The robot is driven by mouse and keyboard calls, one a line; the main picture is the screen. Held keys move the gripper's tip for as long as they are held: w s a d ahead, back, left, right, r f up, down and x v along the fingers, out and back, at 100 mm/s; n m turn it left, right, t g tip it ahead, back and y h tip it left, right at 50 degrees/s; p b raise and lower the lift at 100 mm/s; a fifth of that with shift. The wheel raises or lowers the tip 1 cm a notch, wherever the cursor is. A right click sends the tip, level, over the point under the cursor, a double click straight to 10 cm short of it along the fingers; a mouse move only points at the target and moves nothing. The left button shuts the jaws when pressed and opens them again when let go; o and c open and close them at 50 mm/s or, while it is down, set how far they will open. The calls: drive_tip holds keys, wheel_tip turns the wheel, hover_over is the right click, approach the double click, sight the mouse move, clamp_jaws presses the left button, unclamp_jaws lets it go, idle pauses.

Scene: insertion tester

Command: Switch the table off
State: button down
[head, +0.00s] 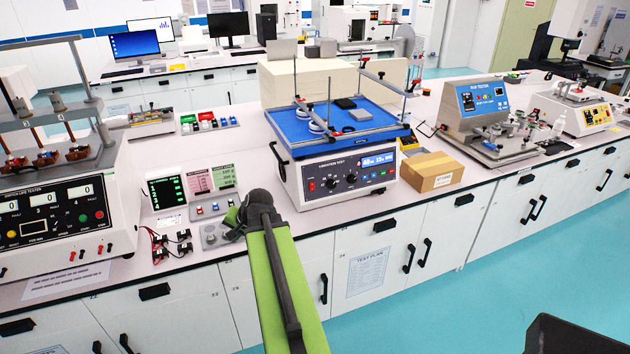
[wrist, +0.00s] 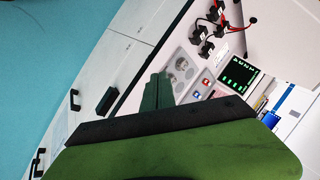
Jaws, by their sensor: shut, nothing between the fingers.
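The vibration table (head: 345,165) stands in the middle of the bench in the head view: a white box with a blue top plate. Its front has a red switch (head: 312,185), two black knobs (head: 351,180) and a lit blue display (head: 378,159) reading about 40 Hz. In the wrist view my gripper (wrist: 157,92) is shut and empty, its dark green fingers over the bench edge near a small grey panel with round knobs (wrist: 182,65). In the head view my green arm reaches up left of the table's front; the fingertips are hard to make out. The table is not identifiable in the wrist view.
A switch life tester (head: 50,215) stands on the left. A small green-text screen (head: 166,192) and small modules are left of my arm. A cardboard box (head: 432,171) sits right of the table. The rub tester (head: 480,100) is farther right.

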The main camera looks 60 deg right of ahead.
drive_tip(key=s+d+r+m+t+h+p, duration=0.1)
drive_tip(key=s+d+r+m+h, duration=0.2)
drive_tip(key=s+d, duration=0.6)
drive_tip(key=s+d+r+m+t+h+p, duration=0.1)
drive_tip(key=s+d+r+m+h, duration=0.2)
drive_tip(key=d, duration=1.4)
drive_tip(key=s+r+m, duration=0.3)
drive_tip(key=s+m, duration=0.2)
drive_tip(key=s, duration=0.1)
drive_tip(key=shift+s+d, duration=0.35)
drive_tip(key=shift+s, duration=0.05)
drive_tip(key=shift+r, duration=0.1)
drive_tip(key=b, duration=0.6)
approach(312, 185)
drive_tip(key=x, duration=0.5)
drive_tip(key=shift+f, duration=0.45)
drive_tip(key=shift+w+d, duration=0.3)
drive_tip(key=shift+w, duration=0.15)
